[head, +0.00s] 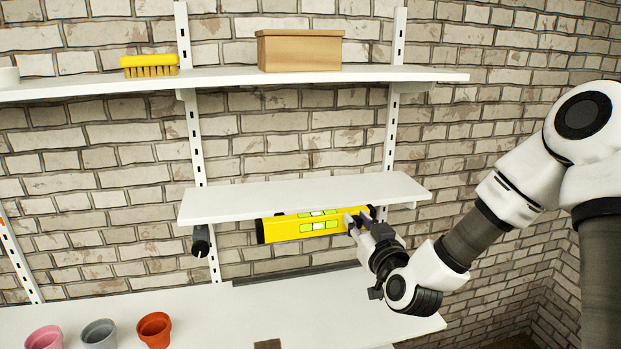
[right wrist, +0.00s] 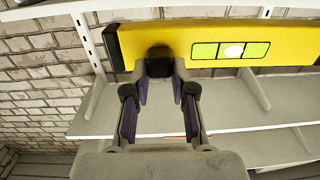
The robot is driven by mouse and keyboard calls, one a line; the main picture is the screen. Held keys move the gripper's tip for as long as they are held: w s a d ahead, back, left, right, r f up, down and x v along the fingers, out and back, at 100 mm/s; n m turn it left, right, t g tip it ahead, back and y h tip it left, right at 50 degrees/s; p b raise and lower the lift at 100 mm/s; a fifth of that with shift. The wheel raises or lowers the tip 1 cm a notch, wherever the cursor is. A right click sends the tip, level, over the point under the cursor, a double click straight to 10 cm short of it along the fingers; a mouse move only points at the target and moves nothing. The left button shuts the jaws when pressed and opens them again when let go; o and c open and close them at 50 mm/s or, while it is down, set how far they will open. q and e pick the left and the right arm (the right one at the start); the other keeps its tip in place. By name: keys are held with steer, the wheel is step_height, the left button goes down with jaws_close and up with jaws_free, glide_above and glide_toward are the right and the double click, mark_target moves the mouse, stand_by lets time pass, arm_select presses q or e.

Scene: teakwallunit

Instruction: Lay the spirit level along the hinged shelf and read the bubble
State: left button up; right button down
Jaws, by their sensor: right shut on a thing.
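The yellow spirit level (head: 280,231) has green vials on its faces and black ends. My right gripper (head: 358,222) is shut on it near its right end. In the head view the level shows just below the front edge of the hinged shelf (head: 240,199), close to it and roughly in line with it. The shelf is white, bare on top and close to level. The right wrist view shows the fingertips (right wrist: 160,66) against the level (right wrist: 205,32) near one end; a bubble cannot be read clearly. My left gripper is out of view.
An upper shelf (head: 220,78) holds a yellow brush (head: 150,66) and a wooden box (head: 298,50). A dark cylinder (head: 201,241) is under the hinged shelf's left end. Pink (head: 44,339), grey (head: 99,334) and orange (head: 155,330) pots stand on the lower white surface (head: 300,310), clear at its right.

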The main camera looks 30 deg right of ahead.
step_height(320, 180, up, 8)
steer(key=s+d+p, duration=0.1)
steer(key=s+d, duration=0.1)
steer(key=p+x, duration=0.1)
steer(key=x, duration=0.4)
steer(key=f+p+x, duration=0.1)
steer(key=p+x, duration=0.1)
steer(key=x, duration=0.4)
steer(key=d+f+p+x, duration=0.1)
steer(key=p+x, duration=0.1)
steer(key=x, duration=0.3)
steer(key=shift+w, duration=0.2)
step_height(320, 180, down, 3)
steer(key=shift+a+r+p, duration=0.1)
steer(key=shift+p, duration=0.85)
steer(key=shift+w+f, duration=0.1)
steer(key=shift+f, duration=0.2)
steer(key=shift+f+b, duration=0.3)
steer(key=shift+b, duration=0.1)
steer(key=shift+f+b, duration=0.35)
steer(key=shift+f, duration=0.05)
steer(key=c, duration=1)
jaws_free()
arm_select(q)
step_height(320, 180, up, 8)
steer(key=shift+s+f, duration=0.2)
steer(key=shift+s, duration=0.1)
arm_select(e)
steer(key=shift+o, duration=0.2)
steer(key=shift+r, duration=0.1)
